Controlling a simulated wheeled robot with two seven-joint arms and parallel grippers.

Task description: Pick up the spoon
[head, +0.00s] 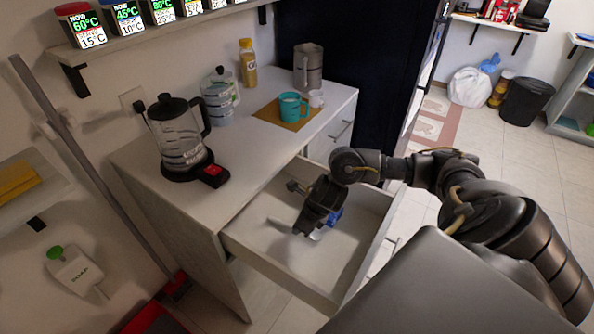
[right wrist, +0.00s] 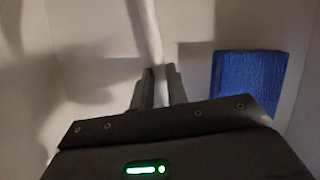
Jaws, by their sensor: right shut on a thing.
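The spoon shows as a thin pale handle (right wrist: 149,35) in the right wrist view, running up from between my fingertips. In the head view a pale, slim part of it (head: 278,222) shows beside my gripper, low in the open drawer (head: 278,262). My right gripper (head: 303,232) reaches down into the drawer and is shut on the spoon; its fingers also show in the right wrist view (right wrist: 160,85). The rest of the spoon is hidden by the gripper or too small to tell. My left gripper is not in view.
A blue block (right wrist: 248,85) lies in the drawer right of my fingers; the drawer walls surround the gripper. The counter (head: 245,150) above holds a kettle (head: 183,140), a jar (head: 219,100), a bottle (head: 248,65), a jug (head: 308,66) and a teal cup (head: 290,106) on a board.

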